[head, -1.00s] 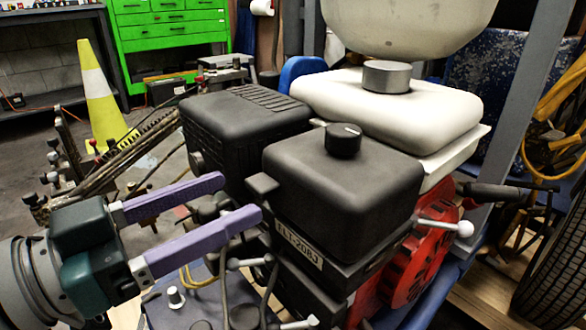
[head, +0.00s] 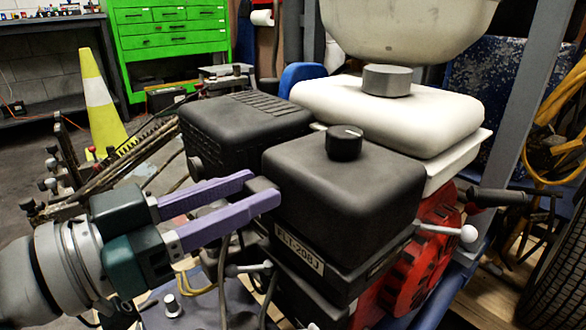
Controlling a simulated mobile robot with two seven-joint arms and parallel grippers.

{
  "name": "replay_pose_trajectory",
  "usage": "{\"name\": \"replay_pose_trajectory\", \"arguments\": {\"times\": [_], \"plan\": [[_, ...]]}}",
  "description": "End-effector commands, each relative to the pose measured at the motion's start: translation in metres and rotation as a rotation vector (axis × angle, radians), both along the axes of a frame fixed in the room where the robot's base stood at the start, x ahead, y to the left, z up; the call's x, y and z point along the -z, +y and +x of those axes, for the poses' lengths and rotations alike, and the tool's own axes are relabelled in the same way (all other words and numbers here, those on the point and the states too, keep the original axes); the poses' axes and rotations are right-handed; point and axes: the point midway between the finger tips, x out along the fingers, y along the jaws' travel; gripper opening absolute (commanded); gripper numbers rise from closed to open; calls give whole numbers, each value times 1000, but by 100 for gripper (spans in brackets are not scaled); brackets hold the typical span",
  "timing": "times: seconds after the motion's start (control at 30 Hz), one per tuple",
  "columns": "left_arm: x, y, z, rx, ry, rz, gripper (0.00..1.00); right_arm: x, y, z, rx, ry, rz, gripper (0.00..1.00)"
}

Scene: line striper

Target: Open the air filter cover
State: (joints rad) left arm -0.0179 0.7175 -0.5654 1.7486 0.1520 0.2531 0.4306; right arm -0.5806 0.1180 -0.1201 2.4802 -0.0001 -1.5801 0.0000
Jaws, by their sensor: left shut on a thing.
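The air filter cover (head: 340,190) is a black rounded box on the engine, with a round black knob (head: 344,143) on top. It sits level on its base, above a plate reading "ELT-208J". A small black tab (head: 262,184) sticks out from its left side. My left gripper (head: 265,190), with purple fingers, comes in from the left and is shut on this tab, one finger on each side. The fingers hide part of the tab. My right gripper is not in view.
A second black ribbed box (head: 245,125) stands just behind the gripper. A white tank (head: 390,110) sits behind the cover, with a large pale container (head: 405,25) above. A white-knobbed lever (head: 447,231) sticks out at right. Cables and levers lie below the gripper.

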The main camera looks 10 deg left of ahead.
Motion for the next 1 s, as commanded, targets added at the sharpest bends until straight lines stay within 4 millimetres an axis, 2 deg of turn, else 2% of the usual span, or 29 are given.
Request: {"name": "replay_pose_trajectory", "arguments": {"times": [0.03, 0.2, 1.0], "plan": [[0, 0, 0, 1, 0, 0, 17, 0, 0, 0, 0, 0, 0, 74], [0, 0, 0, 1, 0, 0, 0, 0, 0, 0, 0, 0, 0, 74], [0, 0, 0, 1, -1, -1, 0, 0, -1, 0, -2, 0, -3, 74]]}}
